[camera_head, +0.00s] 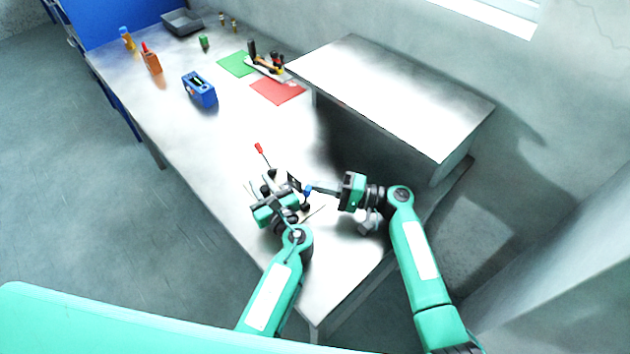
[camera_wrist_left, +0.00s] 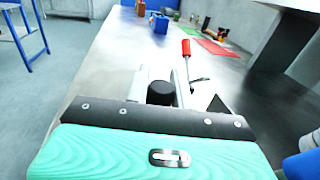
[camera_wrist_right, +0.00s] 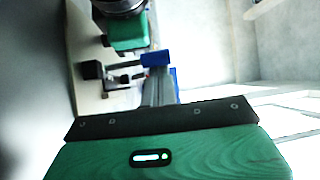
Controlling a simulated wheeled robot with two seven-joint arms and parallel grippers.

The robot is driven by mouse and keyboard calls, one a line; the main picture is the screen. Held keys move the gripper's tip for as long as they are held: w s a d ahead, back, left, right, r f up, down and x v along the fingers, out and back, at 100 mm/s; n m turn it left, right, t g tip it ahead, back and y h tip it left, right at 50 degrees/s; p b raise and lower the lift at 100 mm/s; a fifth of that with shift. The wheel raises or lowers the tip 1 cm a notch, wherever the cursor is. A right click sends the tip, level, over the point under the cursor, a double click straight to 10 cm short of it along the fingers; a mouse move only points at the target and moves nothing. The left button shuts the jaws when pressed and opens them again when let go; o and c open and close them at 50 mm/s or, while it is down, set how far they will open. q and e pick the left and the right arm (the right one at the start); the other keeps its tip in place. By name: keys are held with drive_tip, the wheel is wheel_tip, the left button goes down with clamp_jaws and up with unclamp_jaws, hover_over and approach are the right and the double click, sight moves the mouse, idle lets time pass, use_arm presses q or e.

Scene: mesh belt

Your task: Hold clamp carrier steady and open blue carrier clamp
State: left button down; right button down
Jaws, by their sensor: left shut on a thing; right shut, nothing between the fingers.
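The clamp carrier (camera_head: 292,182) stands on the near part of the table, partly hidden by my grippers. Its red-handled clamp (camera_head: 258,148) sticks up at the far side; the red handle also shows in the left wrist view (camera_wrist_left: 187,47). The blue clamp handle (camera_head: 308,189) is on the right side; it shows in the right wrist view (camera_wrist_right: 157,59) at the fingertips. My left gripper (camera_head: 282,192) is shut on the carrier from the near left. My right gripper (camera_head: 318,189) is shut and empty, its tips at the blue handle; whether they touch is unclear.
A raised grey shelf (camera_head: 395,90) stands behind the right arm. Farther along the table are a blue box (camera_head: 199,90), an orange bottle (camera_head: 151,60), a green mat (camera_head: 236,65), a red mat (camera_head: 278,91) and a grey tray (camera_head: 182,22). The table's middle is clear.

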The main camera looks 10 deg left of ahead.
drive_tip(key=shift+s+d+f, duration=0.65)
drive_tip(key=shift+s+d, duration=0.15)
drive_tip(key=shift+d, duration=0.05)
drive_tip(key=shift+s+d+f, duration=0.4)
drive_tip(key=shift+d+f, duration=0.05)
drive_tip(key=shift+f, duration=0.15)
drive_tip(key=shift+f, duration=0.15)
drive_tip(key=shift+s+d, duration=0.1)
drive_tip(key=shift+d, duration=0.05)
drive_tip(key=d, duration=0.7)
drive_tip(key=shift+s+d+f, duration=0.1)
drive_tip(key=shift+s+f, duration=0.05)
drive_tip(key=shift+s, duration=0.05)
use_arm(q)
drive_tip(key=c, duration=1.1)
unclamp_jaws()
